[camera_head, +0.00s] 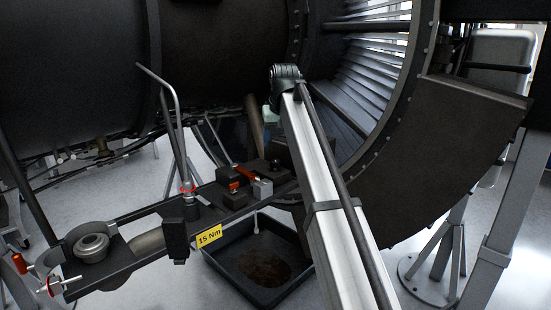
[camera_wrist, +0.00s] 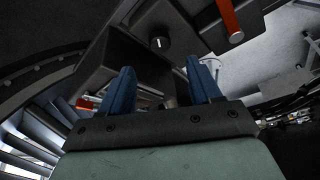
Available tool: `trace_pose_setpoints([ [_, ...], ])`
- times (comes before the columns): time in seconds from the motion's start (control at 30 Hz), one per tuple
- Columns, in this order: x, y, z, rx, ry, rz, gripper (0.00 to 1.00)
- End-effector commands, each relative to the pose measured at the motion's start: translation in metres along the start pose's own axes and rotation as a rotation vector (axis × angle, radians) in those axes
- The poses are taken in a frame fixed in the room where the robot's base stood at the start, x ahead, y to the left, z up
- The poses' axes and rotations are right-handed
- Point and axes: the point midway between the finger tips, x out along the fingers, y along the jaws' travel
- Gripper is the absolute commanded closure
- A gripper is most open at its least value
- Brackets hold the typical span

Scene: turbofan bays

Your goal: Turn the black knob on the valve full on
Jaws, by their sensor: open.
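The black knob (camera_wrist: 159,43) shows near the top middle of the wrist view, round, with a short white mark on its face. It sits on a dark block. In the head view a small dark knob (camera_head: 276,163) stands on a black block beside my arm; it is too small there to read its setting. My gripper (camera_wrist: 160,75) has two blue fingers spread apart with nothing between them. The knob lies beyond the fingertips in the picture, apart from them. In the head view my arm hides most of the gripper.
A red lever (camera_wrist: 230,18) is right of the knob; red handles (camera_head: 246,174) also show in the head view. A "15 Nm" tag (camera_head: 209,236) marks the dark rail. A black drip tray (camera_head: 226,272) lies below. The large engine casing (camera_head: 75,60) stands behind.

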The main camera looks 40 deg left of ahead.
Motion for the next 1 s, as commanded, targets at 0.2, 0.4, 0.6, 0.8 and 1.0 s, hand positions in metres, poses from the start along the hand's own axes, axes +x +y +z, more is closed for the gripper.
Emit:
trace_pose_setpoints([
  [0.2,0.039,0.0,0.0,0.0,-0.001,0.0,0.37],
  [0.4,0.066,0.0,0.0,0.0,0.0,0.0,0.37],
  [0.6,0.08,0.0,0.0,0.0,-0.001,0.0,0.37],
  [0.8,0.083,0.0,0.0,0.0,0.0,0.0,0.37],
  [1.0,0.083,0.0,0.0,0.0,0.0,0.0,0.41],
])
